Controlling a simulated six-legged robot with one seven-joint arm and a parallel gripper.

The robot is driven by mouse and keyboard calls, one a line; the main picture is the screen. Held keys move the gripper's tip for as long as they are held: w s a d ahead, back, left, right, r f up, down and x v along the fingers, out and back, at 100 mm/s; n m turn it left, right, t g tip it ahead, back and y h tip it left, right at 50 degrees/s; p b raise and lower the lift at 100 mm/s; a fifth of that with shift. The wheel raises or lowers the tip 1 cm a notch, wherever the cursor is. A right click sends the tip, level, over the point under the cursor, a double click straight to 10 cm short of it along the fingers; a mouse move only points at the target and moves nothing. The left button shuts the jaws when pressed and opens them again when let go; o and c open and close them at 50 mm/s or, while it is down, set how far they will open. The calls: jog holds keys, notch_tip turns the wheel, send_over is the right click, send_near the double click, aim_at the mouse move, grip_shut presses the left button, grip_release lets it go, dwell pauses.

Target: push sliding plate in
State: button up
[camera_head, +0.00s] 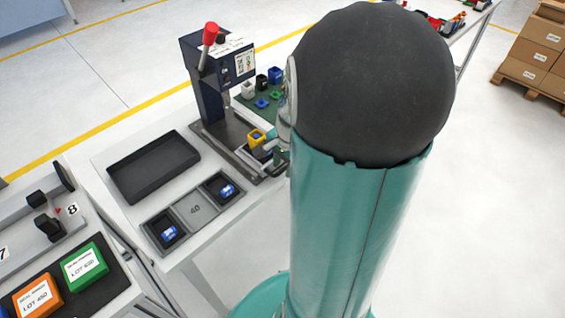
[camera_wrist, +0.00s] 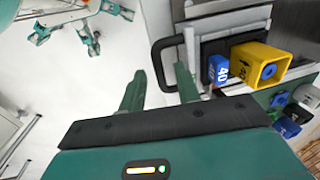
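The sliding plate (camera_wrist: 213,45) is a dark plate at the base of the press, with a black loop handle (camera_wrist: 156,65) on its left in the wrist view. My gripper (camera_wrist: 159,70) is open, with one fingertip on each side of the handle's outer bar in the picture. I cannot tell whether they touch it. In the head view my arm hides most of the gripper and handle.
The press (camera_head: 220,75) with a red-knobbed lever (camera_head: 210,33) stands behind the plate. A black tray (camera_head: 153,166) and a grey tray (camera_head: 195,210) with blue parts lie on the white table to the left.

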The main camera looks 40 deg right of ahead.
aim_at(251, 147)
grip_shut()
jog(key=shift+w, duration=0.1)
jog(key=w, duration=1.2)
jog(key=shift+w+a, duration=0.1)
jog(key=shift+a, duration=0.05)
jog(key=shift+w+r, duration=0.1)
jog(key=shift+w, duration=0.2)
grip_release()
jog(key=shift+w, duration=0.15)
